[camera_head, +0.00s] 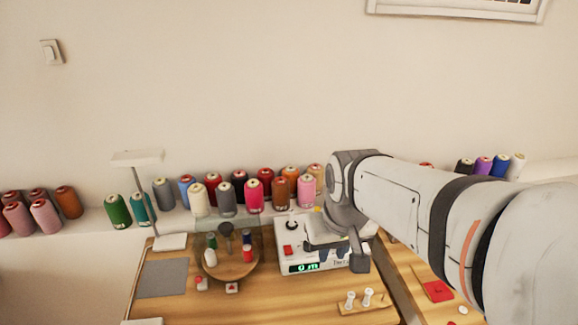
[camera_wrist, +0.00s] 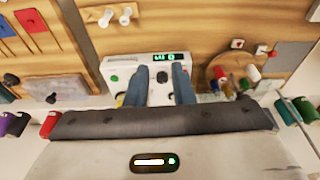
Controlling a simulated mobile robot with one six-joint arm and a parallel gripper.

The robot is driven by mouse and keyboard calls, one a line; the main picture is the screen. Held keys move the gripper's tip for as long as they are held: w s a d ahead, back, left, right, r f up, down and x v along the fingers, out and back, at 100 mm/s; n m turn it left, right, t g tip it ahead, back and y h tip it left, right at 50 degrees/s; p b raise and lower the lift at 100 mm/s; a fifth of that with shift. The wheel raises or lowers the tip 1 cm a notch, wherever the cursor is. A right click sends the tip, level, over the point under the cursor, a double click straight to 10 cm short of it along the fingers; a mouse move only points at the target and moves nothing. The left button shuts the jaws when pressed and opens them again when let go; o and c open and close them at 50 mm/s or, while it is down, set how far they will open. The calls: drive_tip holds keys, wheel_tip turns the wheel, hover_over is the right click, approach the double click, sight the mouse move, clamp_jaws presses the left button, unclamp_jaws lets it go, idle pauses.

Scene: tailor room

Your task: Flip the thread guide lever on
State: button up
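The white winding machine (camera_head: 284,262) stands on the wooden table, with a green lit display at its front. It also shows in the wrist view (camera_wrist: 112,66). No part of it can be clearly made out as the thread guide lever; my gripper and arm cover part of its top. A small dark knob (camera_wrist: 162,77) shows between my fingers in the wrist view. My gripper (camera_wrist: 159,76) is over the machine, its two blue-grey fingers apart with nothing held. In the head view my gripper hangs over the machine's right half, and a gap to its surface cannot be judged.
A round wooden stand (camera_head: 236,271) with small spools is left of the machine. Several thread cones (camera_head: 254,196) line the ledge behind. Two white pegs (camera_head: 350,300) stand in front. A lamp (camera_head: 170,243) and grey pad (camera_head: 163,278) are further left.

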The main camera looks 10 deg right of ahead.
drive_tip(key=shift+n, duration=0.3)
drive_tip(key=w, duration=0.3)
drive_tip(key=w+r, duration=0.1)
drive_tip(key=w, duration=0.2)
drive_tip(key=w+r, duration=0.1)
drive_tip(key=w, duration=0.2)
drive_tip(key=shift+d+p, duration=0.35)
clamp_jaws()
drive_tip(key=w+d+f+p, duration=0.1)
drive_tip(key=w+f, duration=0.1)
drive_tip(key=w, duration=0.9)
drive_tip(key=w+d+f+n+g, duration=0.1)
drive_tip(key=w+d+f, duration=0.1)
drive_tip(key=w, duration=0.9)
drive_tip(key=shift+w+d+f+y+p, duration=0.2)
drive_tip(key=shift+f+y+p, duration=0.2)
drive_tip(key=shift+f, duration=0.2)
drive_tip(key=shift+s, duration=0.1)
